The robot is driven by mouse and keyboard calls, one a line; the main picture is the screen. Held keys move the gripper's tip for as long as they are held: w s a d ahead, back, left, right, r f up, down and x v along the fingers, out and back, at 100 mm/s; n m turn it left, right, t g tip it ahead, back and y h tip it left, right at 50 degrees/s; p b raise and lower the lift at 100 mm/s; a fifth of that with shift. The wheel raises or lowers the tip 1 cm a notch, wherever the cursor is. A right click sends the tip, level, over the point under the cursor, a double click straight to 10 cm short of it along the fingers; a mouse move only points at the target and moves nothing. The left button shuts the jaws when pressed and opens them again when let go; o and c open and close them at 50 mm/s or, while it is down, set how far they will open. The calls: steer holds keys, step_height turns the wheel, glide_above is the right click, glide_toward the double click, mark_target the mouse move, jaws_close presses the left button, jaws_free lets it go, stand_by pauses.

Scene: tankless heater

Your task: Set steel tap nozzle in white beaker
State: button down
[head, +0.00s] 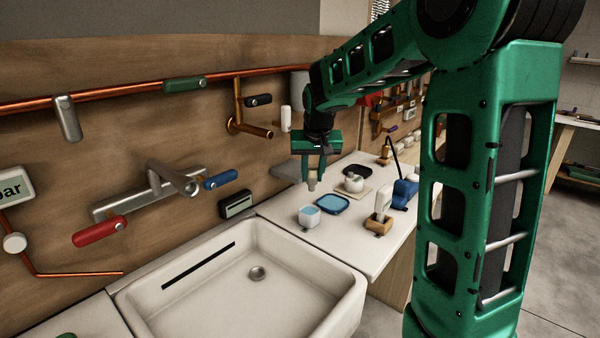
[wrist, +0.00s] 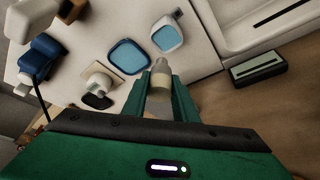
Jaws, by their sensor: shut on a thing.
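My gripper (head: 313,176) is shut on the steel tap nozzle (head: 312,183), a small pale, stepped piece that points down between the fingers. The nozzle also shows between the fingertips in the wrist view (wrist: 161,76). The white beaker (head: 308,221), with a blue inside, stands upright on the white counter near the basin. In the head view the nozzle hangs above the beaker, apart from it. In the wrist view the beaker (wrist: 178,47) lies beyond the nozzle's tip, slightly to the right.
A blue square dish (head: 332,204) sits beside the beaker. A small pale jar (head: 354,182), a dark dish (head: 358,171), a white-handled item (head: 382,206) and a blue item (head: 404,194) stand nearby. The white sink (head: 250,290) is at the front left; wall taps and pipes are behind.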

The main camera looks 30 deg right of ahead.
steer(key=shift+s+a+r, duration=0.1)
steer(key=shift+s+r, duration=0.05)
steer(key=shift+a, duration=0.1)
steer(key=shift+a, duration=0.2)
steer(key=shift+a, duration=0.1)
steer(key=shift+r+m+h, duration=0.25)
steer(key=shift+m+h, duration=0.15)
steer(key=shift+m, duration=0.2)
step_height(320, 180, down, 2)
steer(key=shift+f, duration=2.95)
steer(key=shift+f, duration=0.5)
